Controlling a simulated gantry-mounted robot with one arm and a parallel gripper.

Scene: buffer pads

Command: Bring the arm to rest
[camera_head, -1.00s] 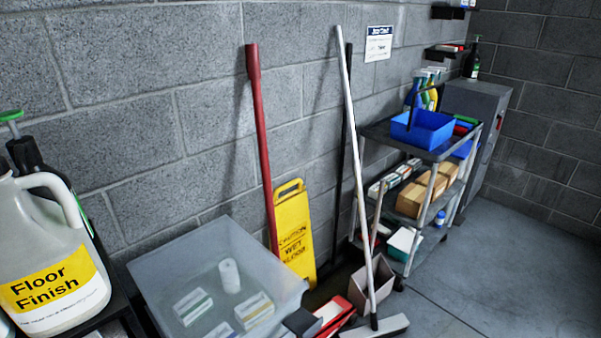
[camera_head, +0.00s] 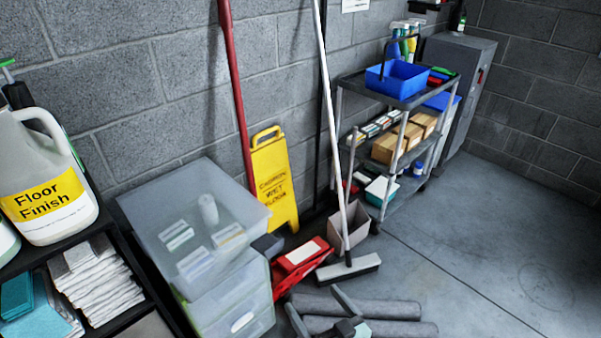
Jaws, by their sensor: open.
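My gripper (camera_head: 313,299) shows at the bottom edge of the head view, right of centre. Its two grey fingers are spread apart, with nothing visible between them. Only the fingers and a small part of the gripper body show; the rest of the arm is below the frame. The gripper appears in front of two long dark grey rolls (camera_head: 400,309) low in the picture. I cannot tell how high it is above the floor.
Clear stacked bins (camera_head: 225,295), a red box (camera_head: 303,255) and a broom (camera_head: 348,268) stand just beyond. A yellow wet-floor sign (camera_head: 275,180) leans on the wall. A cart (camera_head: 410,100) stands farther back. Shelves with a floor finish jug (camera_head: 45,180) are left. Floor at right is clear.

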